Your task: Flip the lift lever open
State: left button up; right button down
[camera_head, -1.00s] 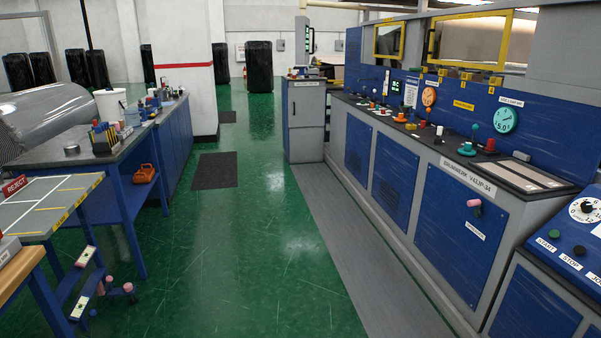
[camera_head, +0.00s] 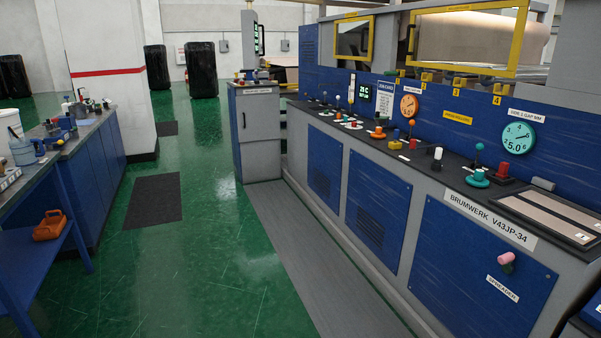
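The machine console (camera_head: 400,262) runs along the right side, with several levers and knobs on its top. A lever with a teal ball (camera_head: 479,147) stands on a teal round base near the right end. A lever with an orange ball (camera_head: 411,123) stands farther back. A white-topped black knob (camera_head: 437,156) and a red knob (camera_head: 503,168) are near them. A pink knob (camera_head: 506,258) sticks out of the blue front panel, above a small label. I cannot tell which of these is the lift lever. Neither of my grippers is in view.
A grey cabinet (camera_head: 256,135) stands at the console's far end. A blue bench (camera_head: 98,158) with clutter and an orange object (camera_head: 49,226) on its lower shelf are at the left. Green floor (camera_head: 180,280) and a grey strip (camera_head: 315,265) lie clear between.

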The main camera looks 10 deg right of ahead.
aim_at(412, 145)
jog(key=i+l+z, duration=0.2)
jog(key=i+z, duration=0.15)
jog(key=i, duration=0.65)
jog(key=i+j+z, duration=0.15)
jog(key=i+z, duration=0.15)
jog(key=i, duration=0.7)
jog(key=i+l+u, duration=0.15)
jog(key=i, duration=1.05)
jog(key=z, duration=0.3)
